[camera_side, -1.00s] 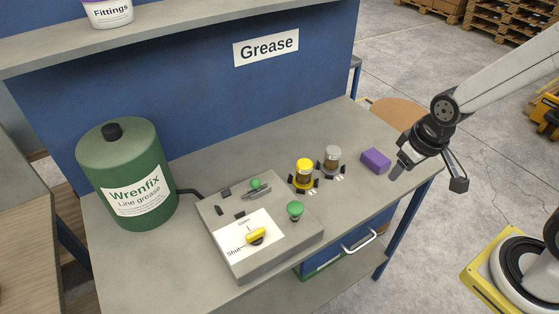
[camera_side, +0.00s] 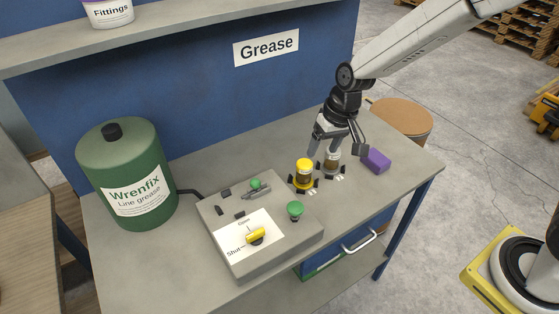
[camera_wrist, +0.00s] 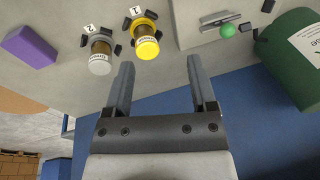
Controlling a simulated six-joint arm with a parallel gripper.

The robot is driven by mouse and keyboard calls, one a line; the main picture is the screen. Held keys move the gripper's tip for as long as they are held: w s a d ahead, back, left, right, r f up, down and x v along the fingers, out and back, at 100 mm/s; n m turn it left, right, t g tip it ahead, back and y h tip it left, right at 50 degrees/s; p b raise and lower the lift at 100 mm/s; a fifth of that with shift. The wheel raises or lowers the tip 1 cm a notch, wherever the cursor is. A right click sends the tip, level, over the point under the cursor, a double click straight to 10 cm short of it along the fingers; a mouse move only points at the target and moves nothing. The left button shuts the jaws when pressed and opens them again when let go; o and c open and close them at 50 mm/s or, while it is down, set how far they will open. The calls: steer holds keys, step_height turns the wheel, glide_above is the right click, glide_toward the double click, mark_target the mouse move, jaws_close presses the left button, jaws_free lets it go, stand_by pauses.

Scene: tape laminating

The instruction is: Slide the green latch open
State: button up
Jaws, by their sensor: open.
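The green latch (camera_side: 256,185) is a small green knob with a grey metal bar, near the back edge of a grey panel box (camera_side: 285,245). In the wrist view the green knob (camera_wrist: 228,30) and the bar are at upper right, beyond the right fingertip. My gripper (camera_side: 322,150) is above the bench, right of and behind the latch, close to the two small jars. In the wrist view my gripper (camera_wrist: 160,62) has its two fingers spread with nothing between them. It is apart from the latch.
A yellow-capped jar (camera_side: 304,174) and a grey-capped jar (camera_side: 332,165) stand in black holders beside a purple block (camera_side: 376,160). A green push button (camera_side: 295,209) and a yellow handle (camera_side: 256,236) are on the panel box. A large green grease drum (camera_side: 125,180) stands at left.

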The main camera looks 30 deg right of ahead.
steer(key=g+y, duration=0.1)
steer(key=y, duration=0.1)
glide_toward(257, 180)
steer(key=shift+x, duration=0.95)
steer(key=shift+f, duration=0.1)
steer(key=shift+x, duration=3.8)
jaws_close()
